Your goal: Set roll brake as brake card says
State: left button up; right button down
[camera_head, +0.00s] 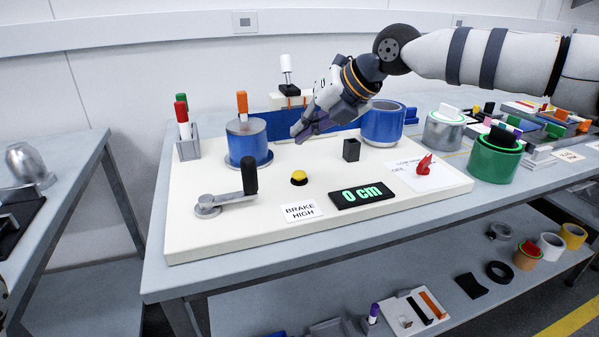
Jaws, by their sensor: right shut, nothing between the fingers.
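The brake card (301,211) lies on the front of a cream board and reads BRAKE HIGH. A red pointer knob (424,165) sits on a white dial plate (400,176) at the board's right; LOW is partly readable, and the other marks are hard to read. A black display (361,194) shows 0 cm in green. A blue roll (382,125) stands behind the knob, and another blue roll (249,150) stands at the left with an orange-topped post. My right gripper (301,136) is shut and empty above the board between the rolls, left of the knob. My left gripper is out of view.
The cream board (225,232) also carries a crank (225,202), a yellow button (299,177), a black block (351,149) and a marker holder (187,147). Green (493,162) and grey (443,131) rolls stand right of it. A lower shelf holds loose items.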

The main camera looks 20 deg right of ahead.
aim_at(422, 168)
jog(key=k+l, duration=0.8)
jog(key=l, duration=0.1)
